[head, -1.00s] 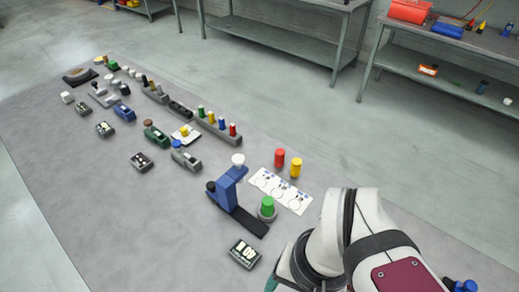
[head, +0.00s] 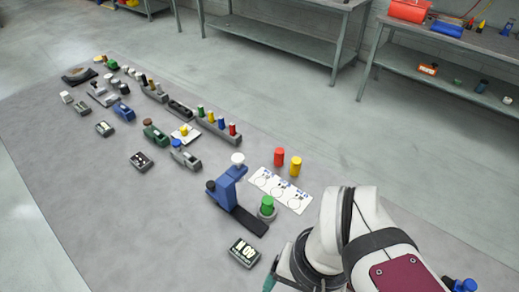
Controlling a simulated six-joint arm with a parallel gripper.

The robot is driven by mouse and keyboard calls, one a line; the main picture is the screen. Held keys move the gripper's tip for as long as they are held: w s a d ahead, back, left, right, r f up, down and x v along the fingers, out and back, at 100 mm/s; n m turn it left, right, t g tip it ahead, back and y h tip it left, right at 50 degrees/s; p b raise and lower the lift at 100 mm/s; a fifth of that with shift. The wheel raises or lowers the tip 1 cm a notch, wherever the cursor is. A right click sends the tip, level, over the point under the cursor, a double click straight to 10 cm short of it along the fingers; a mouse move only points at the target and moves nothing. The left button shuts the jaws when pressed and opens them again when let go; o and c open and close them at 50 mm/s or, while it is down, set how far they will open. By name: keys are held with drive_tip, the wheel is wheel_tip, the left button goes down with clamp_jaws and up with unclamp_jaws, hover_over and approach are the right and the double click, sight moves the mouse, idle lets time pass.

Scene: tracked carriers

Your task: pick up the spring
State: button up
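I cannot make out a spring in the head view; any spring there is too small to tell or hidden. My white arm fills the lower right, and its gripper is not in view. A blue stand (head: 227,190) with a white knob and a dark flat foot stands left of my arm. A green cylinder (head: 267,204) sits on a grey round base beside that foot. A red cylinder (head: 279,157) and a yellow cylinder (head: 295,166) stand upright behind a white card with printed circles (head: 278,188).
A small display box (head: 243,253) lies in front of the blue stand. Grey holders with coloured pegs (head: 218,126), a green carrier (head: 155,133) and a blue-knobbed carrier (head: 185,155) stand further left on the grey mat (head: 90,200). The mat's front left is clear. Workbenches (head: 440,60) stand behind.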

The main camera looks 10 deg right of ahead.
drive_tip(key=d+f+n+g+h, duration=0.2)
drive_tip(key=d+f+n+h, duration=0.1)
drive_tip(key=d+n+h, duration=0.2)
drive_tip(key=n+t+h, duration=0.4)
drive_tip(key=n+t, duration=1)
drive_tip(key=n, duration=1.6)
approach(269, 199)
drive_tip(key=x, duration=0.7)
drive_tip(key=shift+w+a, duration=0.2)
drive_tip(key=shift+a, duration=0.2)
drive_tip(key=x, duration=0.5)
drive_tip(key=shift+d+f, duration=0.4)
drive_tip(key=shift+d, duration=0.05)
clamp_jaws()
